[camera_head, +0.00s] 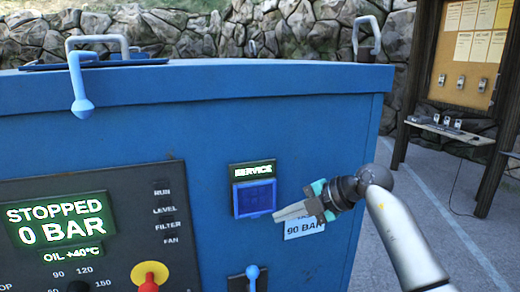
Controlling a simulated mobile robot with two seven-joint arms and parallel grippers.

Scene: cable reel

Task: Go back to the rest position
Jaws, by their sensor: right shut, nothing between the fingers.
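My right gripper (292,211) is at the right of centre, at the end of my white arm coming in from the lower right. Its fingers are together and empty. They point left, just below and right of a blue square (255,198) under a lit SERVICE sign (252,170). I cannot tell whether the fingertips touch the panel. The gripper partly covers a white label (304,229) reading 90 BAR. My left gripper is not in view.
A large blue cabinet (200,115) fills the front. Its display (58,224) reads STOPPED, 0 BAR. A red knob on yellow (149,278), a blue-knobbed lever (252,272) and a blue-ended handle (82,105) stick out. Paved ground (430,215) and a notice board (468,55) are at right.

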